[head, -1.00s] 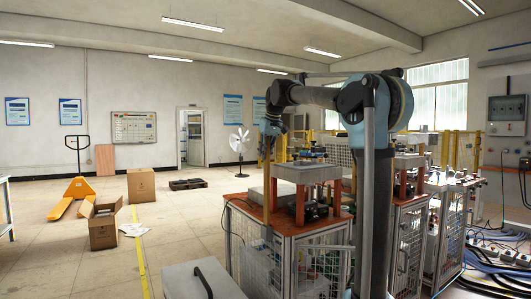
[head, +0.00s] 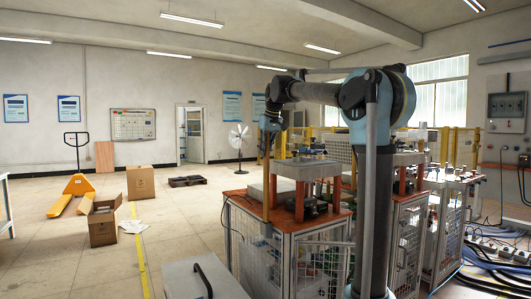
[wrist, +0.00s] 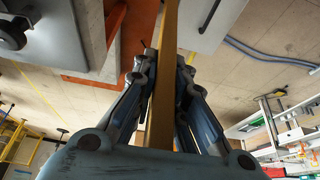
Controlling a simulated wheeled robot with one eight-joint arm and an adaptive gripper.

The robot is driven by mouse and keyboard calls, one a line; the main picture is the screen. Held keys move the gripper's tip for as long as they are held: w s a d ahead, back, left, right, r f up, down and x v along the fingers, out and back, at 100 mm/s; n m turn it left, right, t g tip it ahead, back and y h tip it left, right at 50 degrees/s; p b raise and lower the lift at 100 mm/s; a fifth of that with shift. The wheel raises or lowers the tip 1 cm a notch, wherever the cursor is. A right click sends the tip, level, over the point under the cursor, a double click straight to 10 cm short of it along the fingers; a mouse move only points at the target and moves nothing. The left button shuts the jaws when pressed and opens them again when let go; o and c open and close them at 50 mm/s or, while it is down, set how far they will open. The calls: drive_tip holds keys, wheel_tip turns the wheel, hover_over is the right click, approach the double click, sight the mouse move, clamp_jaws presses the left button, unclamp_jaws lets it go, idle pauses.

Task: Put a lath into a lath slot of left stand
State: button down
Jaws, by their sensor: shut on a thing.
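My gripper (head: 269,130) points down over the near orange-topped bench. It is shut on a long, thin tan lath (head: 266,185), which hangs upright below it. In the wrist view the lath (wrist: 165,80) runs between the fingers of my gripper (wrist: 168,65). A lath slot cannot be made out in either view.
The bench's orange top (head: 283,222) sits on a white-framed mesh cabinet. A grey box with a black handle (head: 203,280) stands at the front. More benches stand to the right. Open floor lies left, with cardboard boxes (head: 103,226) and a yellow pallet truck (head: 78,186).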

sight(265, 162)
drive_tip(key=shift+f, duration=3)
drive_tip(key=c, duration=1.5)
unclamp_jaws()
drive_tip(key=shift+c, duration=0.2)
drive_tip(key=v, duration=1.2)
drive_tip(key=shift+f, duration=0.1)
drive_tip(key=s+d+f+m+h, duration=0.1)
drive_tip(key=s+d+f+m, duration=0.2)
drive_tip(key=s+d+f, duration=1.4)
drive_tip(key=s+d+f+m, duration=0.1)
drive_tip(key=s+d+f, duration=0.2)
drive_tip(key=s+f, duration=0.7)
drive_tip(key=s+d+f+m+g+h, duration=0.1)
drive_tip(key=s+d+f+m, duration=0.1)
drive_tip(key=s+f, duration=0.9)
wheel_tip(265, 162, down, 8)
drive_tip(key=shift+d+r+m, duration=0.1)
drive_tip(key=shift+d+m, duration=0.2)
drive_tip(key=shift+d, duration=0.05)
